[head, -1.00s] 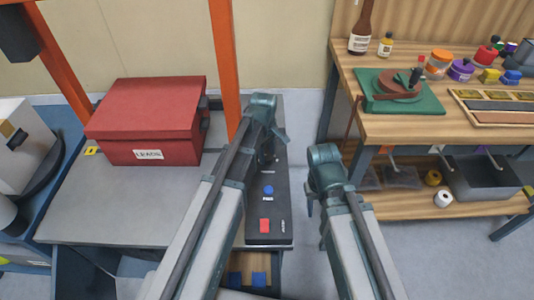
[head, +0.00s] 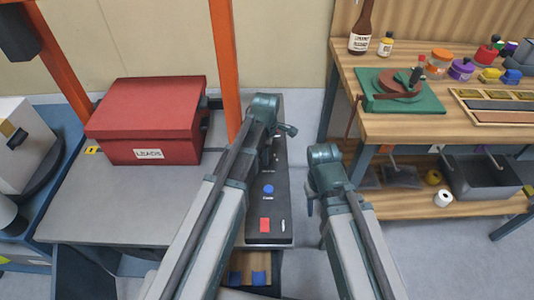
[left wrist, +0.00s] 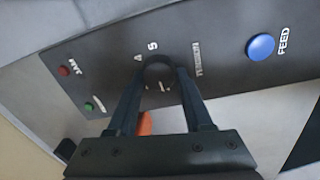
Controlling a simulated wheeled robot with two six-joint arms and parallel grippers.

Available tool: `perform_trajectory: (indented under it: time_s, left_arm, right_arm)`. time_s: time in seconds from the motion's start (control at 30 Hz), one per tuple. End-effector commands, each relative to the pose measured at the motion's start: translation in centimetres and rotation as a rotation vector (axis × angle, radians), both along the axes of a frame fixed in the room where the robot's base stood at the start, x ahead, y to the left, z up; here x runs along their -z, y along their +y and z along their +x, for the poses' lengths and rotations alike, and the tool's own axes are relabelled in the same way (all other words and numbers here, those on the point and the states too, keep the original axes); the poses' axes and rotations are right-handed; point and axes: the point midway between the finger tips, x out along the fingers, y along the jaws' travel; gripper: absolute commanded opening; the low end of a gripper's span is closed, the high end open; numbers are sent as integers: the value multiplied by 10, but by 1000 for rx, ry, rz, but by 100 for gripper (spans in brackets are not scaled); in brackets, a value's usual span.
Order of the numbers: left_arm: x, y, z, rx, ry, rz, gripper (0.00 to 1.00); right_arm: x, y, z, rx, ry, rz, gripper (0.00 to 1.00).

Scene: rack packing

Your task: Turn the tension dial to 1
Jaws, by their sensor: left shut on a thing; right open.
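The black control panel (head: 262,215) lies on the grey table's right side in the head view. In the left wrist view the tension dial (left wrist: 158,68) is a dark round knob on the panel (left wrist: 110,55), with figures 4 and 5 at its upper edge and a blurred label to its right. My left gripper (left wrist: 158,75) is shut on the dial, one finger each side. Its fingers and the wrist cover part of the dial, and I cannot read its setting. In the head view the left arm mostly hides the dial. My right gripper (head: 311,200) is open and empty, right of the panel.
The panel carries a blue FEED button (left wrist: 261,46), a red button (left wrist: 65,71) and a green button (left wrist: 88,106). A red box (head: 147,120) labelled LEADS stands left. An orange post (head: 225,70) rises behind. A wooden workbench (head: 420,125) stands right.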

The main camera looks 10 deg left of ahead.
Motion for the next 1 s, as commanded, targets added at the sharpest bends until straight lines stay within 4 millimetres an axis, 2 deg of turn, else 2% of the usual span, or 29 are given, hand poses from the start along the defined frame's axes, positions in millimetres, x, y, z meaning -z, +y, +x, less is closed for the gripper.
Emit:
perform_trajectory:
  time_s: [0.37,0.4,0.53,0.57,1.0]
  left_arm:
    - [0,0,0,-6,1,-1,0]
    - [0,0,0,-6,1,-1,54]
    - [0,0,0,-6,0,0,78]
    - [0,0,0,-5,0,0,81]
    - [-5,0,0,-4,0,0,81]
  right_arm:
    - [0,0,0,0,0,0,50]
    - [0,0,0,0,0,0,50]
    - [0,0,0,0,0,0,50]
    - [0,0,0,0,0,0,50]
    - [-5,0,0,0,0,0,50]
